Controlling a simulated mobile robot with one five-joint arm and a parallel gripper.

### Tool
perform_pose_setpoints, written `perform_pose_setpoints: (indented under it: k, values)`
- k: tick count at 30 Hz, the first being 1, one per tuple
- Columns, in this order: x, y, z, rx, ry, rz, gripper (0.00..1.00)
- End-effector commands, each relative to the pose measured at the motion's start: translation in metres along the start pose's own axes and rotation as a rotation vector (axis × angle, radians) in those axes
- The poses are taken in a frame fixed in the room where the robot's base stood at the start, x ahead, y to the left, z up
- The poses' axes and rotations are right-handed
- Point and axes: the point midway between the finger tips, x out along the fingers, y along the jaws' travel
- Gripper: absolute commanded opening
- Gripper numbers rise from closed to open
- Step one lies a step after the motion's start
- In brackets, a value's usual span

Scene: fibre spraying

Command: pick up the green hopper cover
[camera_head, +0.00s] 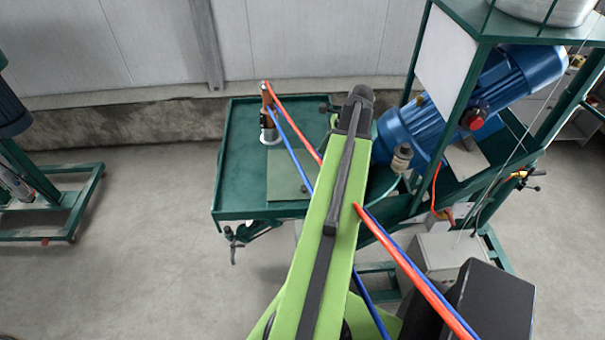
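A flat, square green plate, which looks like the green hopper cover (288,178), lies on the green tray table (236,190), toward its front right. My raised green arm runs up the middle of the picture and hides the plate's right side. The arm ends at a dark, rounded joint near the table's right back corner. My gripper does not show, so I cannot tell where it is relative to the plate or whether it is open.
A brown and grey tool (267,112) stands on the table by a white ring (270,137). Red and blue hoses run from it, passing behind my arm. A blue motor (410,130) and green frame (455,85) stand at right. A green stand (45,205) is at left. Floor between is clear.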

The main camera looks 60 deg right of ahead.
Motion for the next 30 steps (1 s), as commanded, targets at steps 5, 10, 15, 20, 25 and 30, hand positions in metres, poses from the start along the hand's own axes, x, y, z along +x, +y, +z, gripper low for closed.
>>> perform_pose_setpoints:
  k: [5, 10, 15, 20, 25, 30]
  values:
    - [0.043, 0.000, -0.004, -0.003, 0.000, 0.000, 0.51]
    - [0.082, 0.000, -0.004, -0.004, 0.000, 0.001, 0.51]
    - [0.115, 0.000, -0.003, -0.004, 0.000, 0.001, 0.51]
    - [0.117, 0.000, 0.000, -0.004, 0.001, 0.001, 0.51]
    - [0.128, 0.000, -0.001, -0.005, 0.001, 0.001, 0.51]
    - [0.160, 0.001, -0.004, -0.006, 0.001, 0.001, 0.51]
